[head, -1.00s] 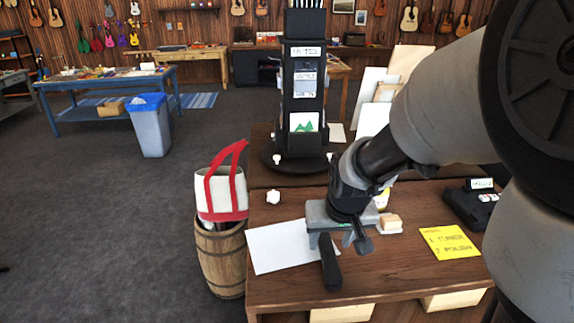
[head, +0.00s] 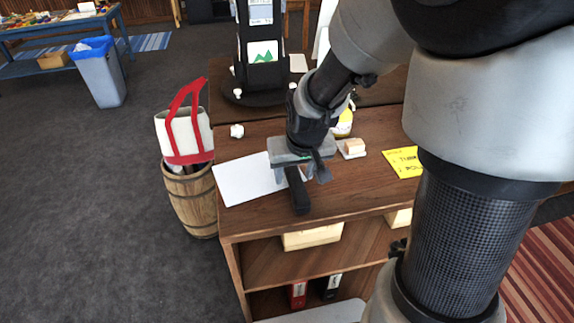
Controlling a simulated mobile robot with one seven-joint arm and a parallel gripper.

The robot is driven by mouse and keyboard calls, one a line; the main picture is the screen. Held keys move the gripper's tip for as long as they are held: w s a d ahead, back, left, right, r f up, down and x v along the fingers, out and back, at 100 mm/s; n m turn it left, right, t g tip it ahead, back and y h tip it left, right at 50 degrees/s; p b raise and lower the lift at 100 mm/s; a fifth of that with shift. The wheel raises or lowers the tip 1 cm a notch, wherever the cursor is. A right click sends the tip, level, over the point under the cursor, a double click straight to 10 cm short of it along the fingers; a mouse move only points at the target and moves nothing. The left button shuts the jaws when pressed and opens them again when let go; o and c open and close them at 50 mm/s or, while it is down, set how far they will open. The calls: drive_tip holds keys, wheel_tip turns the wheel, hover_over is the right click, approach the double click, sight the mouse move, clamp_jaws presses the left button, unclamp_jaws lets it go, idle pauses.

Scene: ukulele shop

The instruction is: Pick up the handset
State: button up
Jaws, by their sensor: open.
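A black handset (head: 299,194) lies on the wooden counter (head: 345,190) near its front edge. Its near end shows below my gripper, and its far end is hidden behind the gripper. My gripper (head: 300,176) is open and points down over the handset, with one finger to each side of it in the picture. I cannot tell how much height is between the fingertips and the handset, or whether they touch it.
A white sheet (head: 243,182) lies left of the handset. A soap-like block on a dish (head: 352,148), a yellow note (head: 403,162) and a crumpled white ball (head: 237,131) are on the counter. A dark display stand (head: 262,75) rises behind. A barrel (head: 192,200) with a tote bag stands left.

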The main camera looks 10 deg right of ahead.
drive_tip(key=shift+c, duration=0.3)
clamp_jaws()
